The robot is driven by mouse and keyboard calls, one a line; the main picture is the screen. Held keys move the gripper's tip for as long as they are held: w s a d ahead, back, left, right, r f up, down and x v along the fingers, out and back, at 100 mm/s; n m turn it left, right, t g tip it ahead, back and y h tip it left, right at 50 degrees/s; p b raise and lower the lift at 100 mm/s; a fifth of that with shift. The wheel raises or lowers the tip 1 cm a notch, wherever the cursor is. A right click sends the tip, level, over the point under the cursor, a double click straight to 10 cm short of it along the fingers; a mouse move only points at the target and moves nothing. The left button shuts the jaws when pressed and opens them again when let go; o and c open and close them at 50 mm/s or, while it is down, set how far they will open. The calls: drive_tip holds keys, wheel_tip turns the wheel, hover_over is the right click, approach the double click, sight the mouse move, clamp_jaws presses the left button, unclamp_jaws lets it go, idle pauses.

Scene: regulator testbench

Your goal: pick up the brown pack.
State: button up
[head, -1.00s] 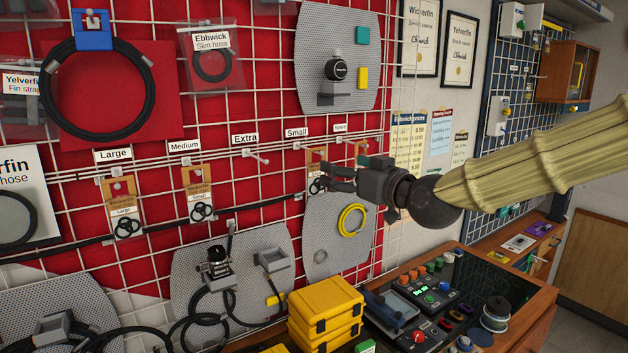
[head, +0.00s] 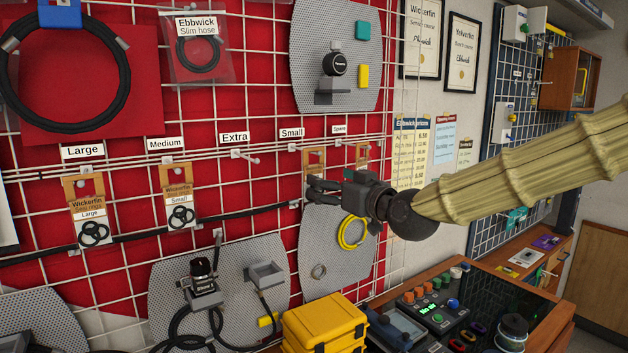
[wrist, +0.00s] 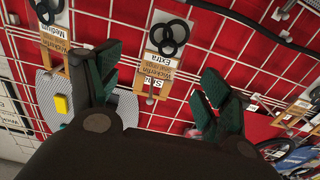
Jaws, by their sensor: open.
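Several brown-topped packs with black rings hang on wall pegs; which one is the brown pack I cannot tell. The wrist view shows a pack marked Extra (wrist: 163,58) upside down, between and beyond the spread fingers of my gripper (wrist: 160,72). The fingers are open and empty. A pack marked Medium (wrist: 54,38) is at left there.
A white wire grid (head: 240,210) with pegs covers the red wall. A brown pack (head: 362,154) hangs under the rightmost sign, close to my gripper. Below are a grey perforated panel (head: 335,265), stacked yellow cases (head: 325,322) and a bench with a control box (head: 440,305).

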sight(315, 203)
drive_tip(key=p+x, duration=0.4)
drive_tip(key=x, duration=0.2)
drive_tip(key=shift+w+a, duration=0.1)
drive_tip(key=shift+a, duration=0.15)
drive_tip(key=shift+w+a+f, duration=0.15)
drive_tip(key=shift+w+f, duration=0.05)
drive_tip(key=shift+w, duration=0.15)
drive_tip(key=shift+c, duration=0.2)
drive_tip(key=c, duration=0.9)
